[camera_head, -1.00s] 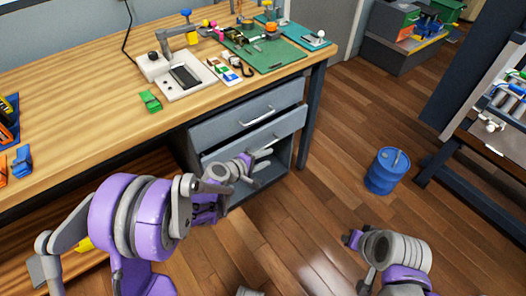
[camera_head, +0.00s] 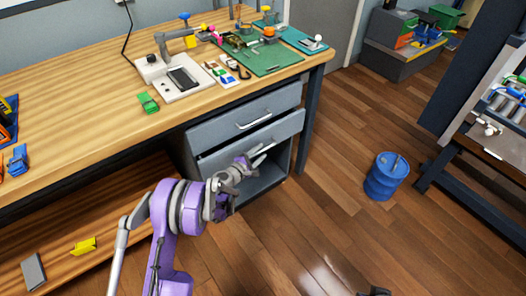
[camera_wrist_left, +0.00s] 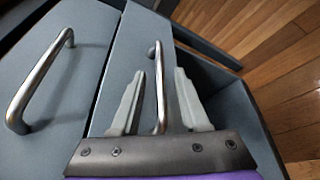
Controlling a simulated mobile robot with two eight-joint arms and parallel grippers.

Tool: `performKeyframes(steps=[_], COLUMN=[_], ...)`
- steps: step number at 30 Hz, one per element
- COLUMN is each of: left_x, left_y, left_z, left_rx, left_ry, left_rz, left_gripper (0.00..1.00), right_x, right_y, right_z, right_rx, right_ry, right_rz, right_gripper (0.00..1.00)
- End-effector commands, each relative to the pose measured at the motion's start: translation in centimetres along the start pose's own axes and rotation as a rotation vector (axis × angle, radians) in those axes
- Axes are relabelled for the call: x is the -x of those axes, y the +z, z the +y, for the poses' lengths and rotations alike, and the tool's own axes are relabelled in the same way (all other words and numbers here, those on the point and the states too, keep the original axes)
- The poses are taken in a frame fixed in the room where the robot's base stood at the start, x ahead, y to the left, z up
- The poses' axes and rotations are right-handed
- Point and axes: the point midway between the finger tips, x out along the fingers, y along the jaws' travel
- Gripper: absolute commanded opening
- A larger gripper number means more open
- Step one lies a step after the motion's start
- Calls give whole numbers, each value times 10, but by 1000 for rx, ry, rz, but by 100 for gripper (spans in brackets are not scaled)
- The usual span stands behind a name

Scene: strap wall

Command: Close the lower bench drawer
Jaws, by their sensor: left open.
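The lower bench drawer (camera_head: 284,128) has a grey front and stands a little out from the bench cabinet, with a dark gap behind its left top edge. My left gripper (camera_head: 258,156) is at this front in the head view. In the left wrist view, the lower drawer's front (camera_wrist_left: 126,60) fills the middle, with its metal bar handle (camera_wrist_left: 159,80) between the two fingers of my open left gripper (camera_wrist_left: 160,100). I cannot tell whether the fingers touch the handle.
The upper drawer (camera_head: 225,125) with its bar handle looks shut; it also shows in the left wrist view (camera_wrist_left: 65,65). An open compartment (camera_head: 265,185) is below the lower drawer. A blue barrel (camera_head: 386,177) stands on the floor to the right. The wooden floor between is clear.

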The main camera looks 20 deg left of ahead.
Motion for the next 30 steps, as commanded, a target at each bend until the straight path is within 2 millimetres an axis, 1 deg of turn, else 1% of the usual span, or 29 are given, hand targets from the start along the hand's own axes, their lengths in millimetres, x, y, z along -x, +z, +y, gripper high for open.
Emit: performKeyframes(steps=[1, 3, 6, 16, 20, 21, 23, 24, 30], left_x=[-8, -15, -22, -25, -25, -25, -25, -25, -25], left_y=[0, 0, 0, 0, 0, 0, 0, 0, 0], left_z=[-1, -1, 0, 0, 0, 0, 0, 0, 0], left_rx=[0, 0, -1, -1, -1, -1, -1, -1, -1], left_ry=[-1, -1, 0, 0, 0, 0, 0, 0, 0], left_rz=[-1, -1, 0, 0, 0, 0, 0, 0, 0], left_gripper=[45, 45, 45, 45, 21, 14, 3, 0, 0], right_x=[-2, -3, -4, -4, -4, -4, -4, -4, -4], right_y=[0, 1, 1, 1, 1, 1, 1, 1, 1], right_z=[0, 0, 0, 0, 0, 0, 0, 0, 0], right_rx=[0, 0, 0, 0, 0, 0, 0, 0, 0], right_ry=[0, 0, 0, -1, -1, -1, -1, -1, -1], right_rz=[-1, -1, -1, -1, -1, -1, -1, -1, -1], right_gripper=[0, 0, 0, 0, 0, 0, 0, 0, 0])
